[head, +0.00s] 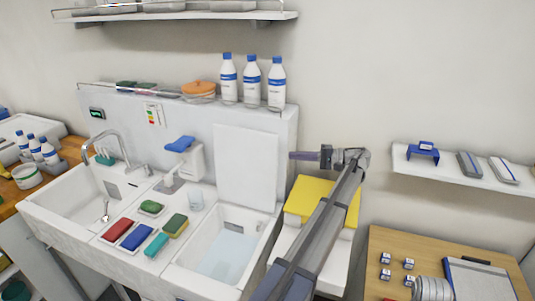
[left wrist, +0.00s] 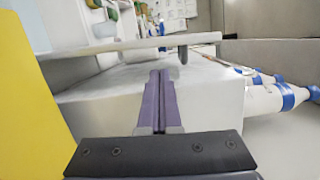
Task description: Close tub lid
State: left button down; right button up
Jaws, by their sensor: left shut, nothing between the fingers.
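The tub lid (head: 247,165) is a flat white panel standing upright, open, at the back of the right-hand tub (head: 180,264). The tub holds pale blue water. My left gripper (head: 292,156) is shut and empty, just right of the lid's right edge, pointing left. In the left wrist view the lid (left wrist: 110,48) shows nearly edge-on as a pale strip across the picture. The shut fingers (left wrist: 160,75) point at the space on its rear side, over the white back block (left wrist: 215,100). I cannot tell whether they touch the lid. My right gripper is not in view.
Several bottles (head: 277,83) and an orange-topped bowl (head: 199,89) stand on the ledge behind the lid. A yellow block (head: 312,195) sits close beside my arm.

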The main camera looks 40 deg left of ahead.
aim_at(267, 150)
pick_arm(q)
jog(key=shift+n+g, duration=0.3)
jog(key=shift+g, duration=0.1)
jog(key=x, duration=0.7)
jog(key=w+r+x, duration=0.1)
jog(key=x, duration=0.2)
jog(key=shift+s+a+r, duration=0.1)
jog(key=shift+s+a, duration=0.15)
jog(key=shift+a, duration=0.25)
jog(key=shift+s, duration=0.1)
